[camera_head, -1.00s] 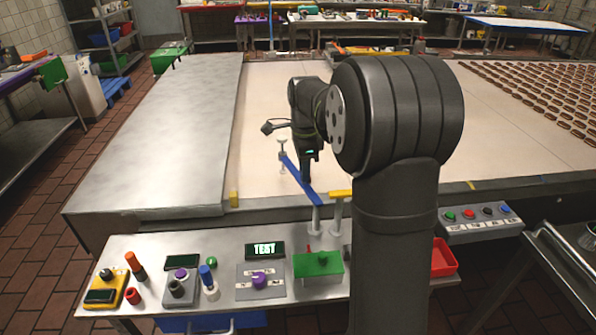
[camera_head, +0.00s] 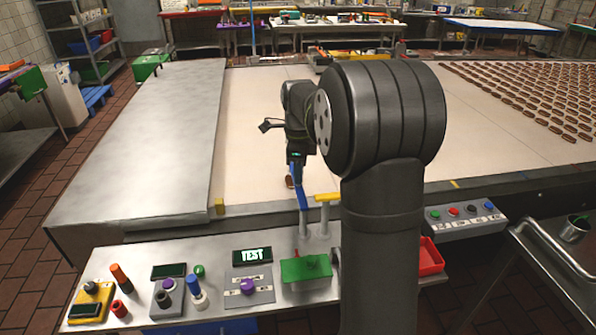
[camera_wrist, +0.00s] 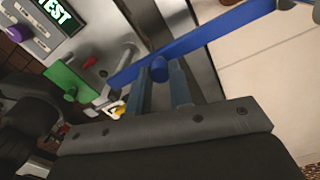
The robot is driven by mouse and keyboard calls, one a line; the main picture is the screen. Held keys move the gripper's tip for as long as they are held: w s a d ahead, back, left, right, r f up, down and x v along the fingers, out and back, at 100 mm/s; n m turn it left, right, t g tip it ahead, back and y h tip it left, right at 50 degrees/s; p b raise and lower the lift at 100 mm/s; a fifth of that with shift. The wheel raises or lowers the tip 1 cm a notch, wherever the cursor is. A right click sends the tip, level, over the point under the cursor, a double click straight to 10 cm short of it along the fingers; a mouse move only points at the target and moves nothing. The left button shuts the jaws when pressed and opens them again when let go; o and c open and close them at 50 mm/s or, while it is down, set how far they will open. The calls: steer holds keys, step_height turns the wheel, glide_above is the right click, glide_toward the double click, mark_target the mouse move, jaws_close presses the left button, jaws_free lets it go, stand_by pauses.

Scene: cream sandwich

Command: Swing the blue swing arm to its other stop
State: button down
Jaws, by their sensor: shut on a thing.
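The blue swing arm (camera_head: 302,200) is a long flat bar on a white post at the near edge of the conveyor. It points away from the post over the pale belt in the head view. My gripper (camera_wrist: 160,75) is shut on this knob, one finger on each side. In the head view my gripper (camera_head: 297,164) is over the far part of the bar and partly hides it.
A green box (camera_head: 306,268) and a display reading TEST (camera_head: 252,256) are on the near table.

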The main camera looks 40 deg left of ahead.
steer(key=c, duration=1.3)
jaws_free()
steer(key=shift+r, duration=0.15)
step_height(320, 180, up, 17)
step_height(320, 180, down, 17)
steer(key=shift+f, duration=0.2)
